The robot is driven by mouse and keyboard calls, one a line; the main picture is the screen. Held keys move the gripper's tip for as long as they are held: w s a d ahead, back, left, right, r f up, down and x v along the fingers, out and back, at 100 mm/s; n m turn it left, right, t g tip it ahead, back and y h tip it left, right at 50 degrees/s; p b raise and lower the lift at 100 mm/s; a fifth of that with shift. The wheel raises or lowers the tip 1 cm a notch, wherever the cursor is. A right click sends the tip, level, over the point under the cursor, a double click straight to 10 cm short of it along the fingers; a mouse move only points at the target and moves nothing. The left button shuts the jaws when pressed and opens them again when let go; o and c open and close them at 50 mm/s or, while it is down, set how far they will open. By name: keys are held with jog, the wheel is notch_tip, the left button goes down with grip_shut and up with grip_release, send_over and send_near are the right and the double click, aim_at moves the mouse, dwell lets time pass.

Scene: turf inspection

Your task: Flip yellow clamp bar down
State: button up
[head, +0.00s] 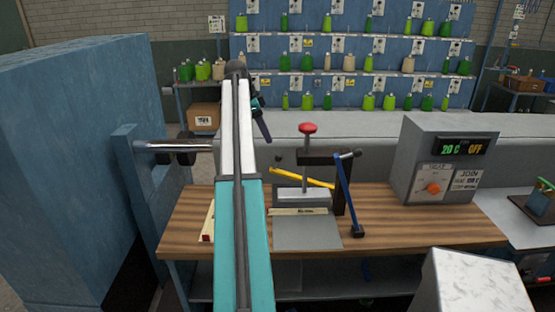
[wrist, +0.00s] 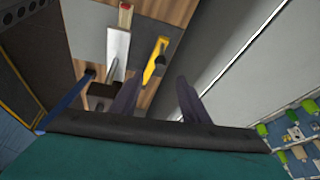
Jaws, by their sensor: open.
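The yellow clamp bar (head: 302,179) is on the small press on the wooden bench, slanting down to the right in the head view. It also shows in the wrist view (wrist: 153,62), beyond my fingers. My gripper (head: 263,126) is above and to the left of the bar in the head view, partly hidden behind my own arm. In the wrist view my gripper (wrist: 158,80) has its two dark fingers spread apart, with nothing between them. The fingers appear apart from the bar; the exact gap cannot be told.
The press has a red knob (head: 308,128), a pale block (head: 303,195) and a blue lever (head: 346,185). A grey control box (head: 449,160) reading 20 C OFF stands right on the wooden bench (head: 420,222). A blue cabinet (head: 75,170) stands left.

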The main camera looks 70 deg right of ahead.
aim_at(279, 159)
jog(key=shift+p+x, duration=1.85)
jog(key=shift+x, duration=5.05)
grip_shut()
